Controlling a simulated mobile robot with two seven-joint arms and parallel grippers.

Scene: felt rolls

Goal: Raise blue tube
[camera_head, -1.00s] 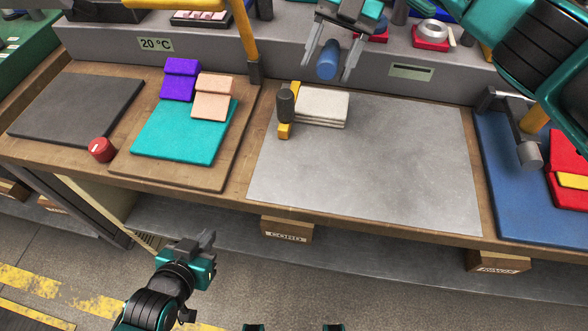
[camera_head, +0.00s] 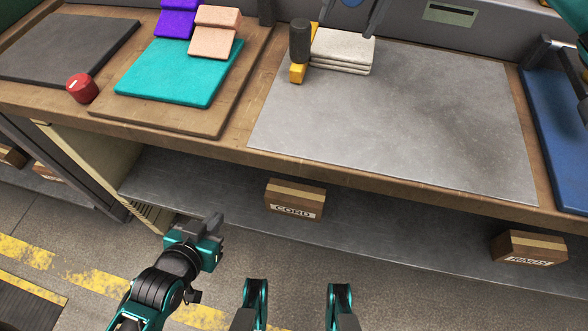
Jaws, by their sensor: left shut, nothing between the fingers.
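The blue tube (camera_head: 350,2) shows only as a small blue end at the top edge of the head view; the rest is cut off. It is above and behind the white stack of felt sheets. A grey finger of my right gripper (camera_head: 374,17) hangs just right of the tube. The rest of that gripper is out of frame, so its grip on the tube cannot be told. My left gripper (camera_head: 210,230) is shut and empty, low at the left in front of the bench, far from the tube.
A grey mat (camera_head: 400,130) covers the middle of the bench, mostly clear. At its back left are a white felt stack (camera_head: 343,50) and a black-and-yellow tool (camera_head: 300,52). A blue mat (camera_head: 565,150) lies right.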

